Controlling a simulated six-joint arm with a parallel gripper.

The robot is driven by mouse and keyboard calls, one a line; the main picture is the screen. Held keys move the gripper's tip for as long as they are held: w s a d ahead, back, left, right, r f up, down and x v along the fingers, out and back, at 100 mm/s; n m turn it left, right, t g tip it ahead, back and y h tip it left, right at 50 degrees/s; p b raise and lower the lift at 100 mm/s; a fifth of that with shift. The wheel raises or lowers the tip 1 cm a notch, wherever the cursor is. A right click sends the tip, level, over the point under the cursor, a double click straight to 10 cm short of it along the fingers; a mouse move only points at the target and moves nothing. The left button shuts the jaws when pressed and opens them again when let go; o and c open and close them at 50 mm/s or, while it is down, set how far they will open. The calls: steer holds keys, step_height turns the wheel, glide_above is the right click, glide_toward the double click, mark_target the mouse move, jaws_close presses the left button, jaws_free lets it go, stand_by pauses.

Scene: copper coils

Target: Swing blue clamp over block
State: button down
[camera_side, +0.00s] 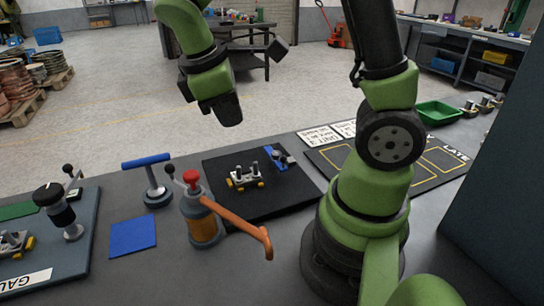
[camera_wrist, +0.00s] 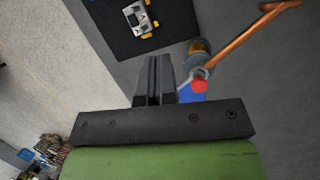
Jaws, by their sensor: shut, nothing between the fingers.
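The blue clamp (camera_side: 275,157) is a short blue bar with a dark post, at the far right part of a black mat (camera_side: 285,195). It appears to lie beside the block, not across it. The block (camera_side: 245,179) is grey with yellow ends and two upright pins, near the mat's middle; it also shows at the top of the wrist view (camera_wrist: 140,17). My gripper (camera_side: 230,118) is shut and empty, in the air above and behind the mat, apart from both. Its closed fingers show in the wrist view (camera_wrist: 154,75), where I cannot see the clamp.
An orange-handled tool with a red knob (camera_side: 200,210) stands left of the mat. A blue T-handle stand (camera_side: 153,180) and a blue pad (camera_side: 132,236) are further left. A panel with a black-knobbed device (camera_side: 60,210) is at far left. A green tray (camera_side: 437,112) is at right.

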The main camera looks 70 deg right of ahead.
step_height(320, 180, down, 7)
steer(key=w+d+n+g+h, duration=0.2)
steer(key=n+h, duration=0.1)
steer(key=n, duration=0.2)
steer(key=shift+w+d+g, duration=0.25)
steer(key=shift+w+g, duration=0.05)
steer(key=shift+w, duration=0.05)
glide_toward(282, 165)
steer(key=f, duration=0.3)
steer(key=shift+w+a, duration=0.2)
steer(key=shift+a, duration=0.15)
steer(key=s+d, duration=0.1)
steer(key=d+f, duration=0.1)
steer(key=shift+s+d+f, duration=0.1)
steer(key=shift+s+d, duration=0.3)
steer(key=shift+s+d+f, duration=0.15)
steer(key=shift+s+d, duration=0.15)
steer(key=shift+d, duration=0.15)
